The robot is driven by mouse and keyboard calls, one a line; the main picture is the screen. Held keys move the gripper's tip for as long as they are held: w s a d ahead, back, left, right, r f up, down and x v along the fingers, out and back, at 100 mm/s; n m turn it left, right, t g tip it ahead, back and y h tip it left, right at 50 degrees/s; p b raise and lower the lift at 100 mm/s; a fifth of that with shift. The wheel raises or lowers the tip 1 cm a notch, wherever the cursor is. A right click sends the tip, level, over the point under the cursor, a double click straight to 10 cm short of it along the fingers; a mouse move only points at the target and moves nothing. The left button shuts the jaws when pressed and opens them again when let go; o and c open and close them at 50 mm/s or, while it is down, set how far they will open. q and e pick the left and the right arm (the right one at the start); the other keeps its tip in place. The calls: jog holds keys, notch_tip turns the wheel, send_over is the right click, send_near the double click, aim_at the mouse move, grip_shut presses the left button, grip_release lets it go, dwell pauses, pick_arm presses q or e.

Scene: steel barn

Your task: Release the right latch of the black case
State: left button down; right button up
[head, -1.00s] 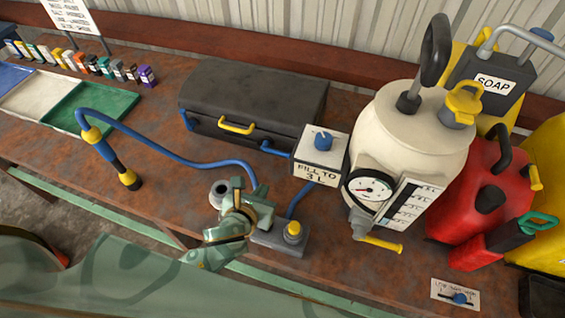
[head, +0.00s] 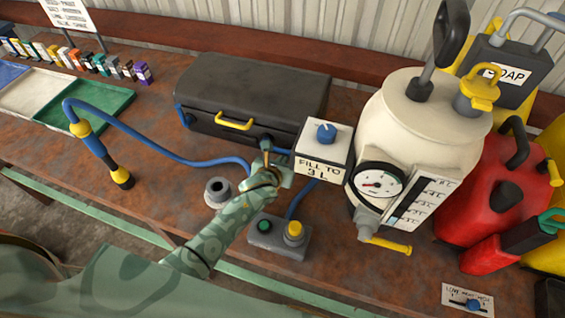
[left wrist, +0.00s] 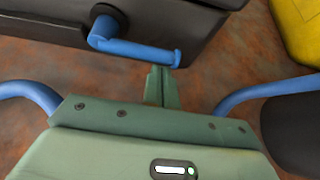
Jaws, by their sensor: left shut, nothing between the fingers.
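The black case (head: 250,88) lies closed at the back of the bench, with a yellow handle (head: 234,124) on its front. Its right latch, a blue lever (head: 281,151), also shows in the left wrist view (left wrist: 135,50). There it runs from its pivot on the case front out to the right, nearly level. My left gripper (head: 267,160) is shut and empty in front of the case. Its fingertips (left wrist: 161,73) are just under the latch's free end; I cannot tell whether they touch. The left latch (head: 181,113) stands roughly upright. My right gripper is out of view.
A "FILL TO 3 L" box (head: 323,145) with a blue knob stands close right of the latch, beside the cream tank (head: 420,115). A button box (head: 278,238) and a grey cup-like fitting (head: 217,191) are nearer. A blue hose (head: 160,146) crosses the bench.

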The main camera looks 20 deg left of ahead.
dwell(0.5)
pick_arm(q)
jog(key=shift+r+p, duration=0.25)
jog(key=shift+p, duration=0.3)
